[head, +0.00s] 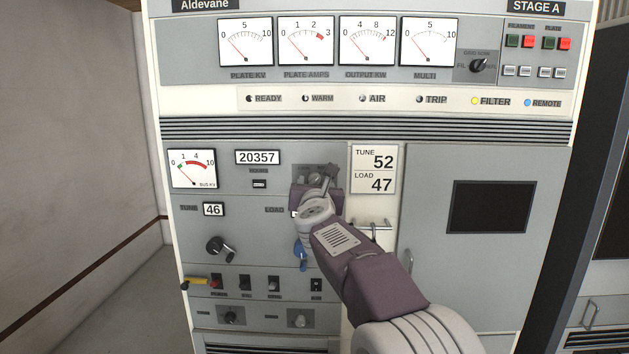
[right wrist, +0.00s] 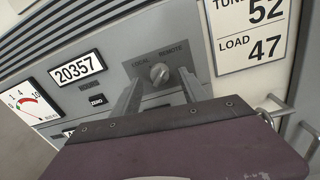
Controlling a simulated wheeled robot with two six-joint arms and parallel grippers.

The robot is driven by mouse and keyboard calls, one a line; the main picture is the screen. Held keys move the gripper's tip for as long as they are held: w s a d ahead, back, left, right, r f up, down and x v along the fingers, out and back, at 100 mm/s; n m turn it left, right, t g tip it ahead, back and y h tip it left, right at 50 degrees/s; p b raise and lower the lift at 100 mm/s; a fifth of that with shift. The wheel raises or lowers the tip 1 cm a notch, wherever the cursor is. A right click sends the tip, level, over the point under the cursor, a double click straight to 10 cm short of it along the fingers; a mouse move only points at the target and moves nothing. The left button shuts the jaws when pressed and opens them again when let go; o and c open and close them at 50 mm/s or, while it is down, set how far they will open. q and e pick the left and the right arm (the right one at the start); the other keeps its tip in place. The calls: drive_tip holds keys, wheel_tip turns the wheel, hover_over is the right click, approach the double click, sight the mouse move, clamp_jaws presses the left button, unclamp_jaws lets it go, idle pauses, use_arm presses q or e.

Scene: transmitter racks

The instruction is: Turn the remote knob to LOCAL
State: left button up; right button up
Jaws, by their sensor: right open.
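The remote knob (right wrist: 160,73) is a small round grey knob on a darker grey plate in the right wrist view, with LOCAL lettered at its left and REMOTE at its right. Which way it points is too small to tell. My right gripper (right wrist: 161,78) is open, with one finger on either side of the knob in this view; I cannot tell whether they touch it. In the head view my right gripper (head: 325,178) is in front of the knob's plate and mostly hides the knob. The REMOTE lamp (head: 528,103) is blue. My left gripper is not in view.
The TUNE/LOAD card (head: 374,170) is just right of the knob. A metal door handle (head: 372,226) sticks out below it. A black crank (head: 221,247) and a partly hidden blue crank (head: 301,254) project lower down. A yellow-and-red piece (head: 198,283) juts out at the lower left.

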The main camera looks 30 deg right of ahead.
sight(314, 180)
drive_tip(key=shift+x, duration=0.9)
drive_tip(key=shift+w+d+p, duration=0.25)
drive_tip(key=shift+w+p, duration=0.05)
drive_tip(key=shift+w, duration=0.15)
clamp_jaws()
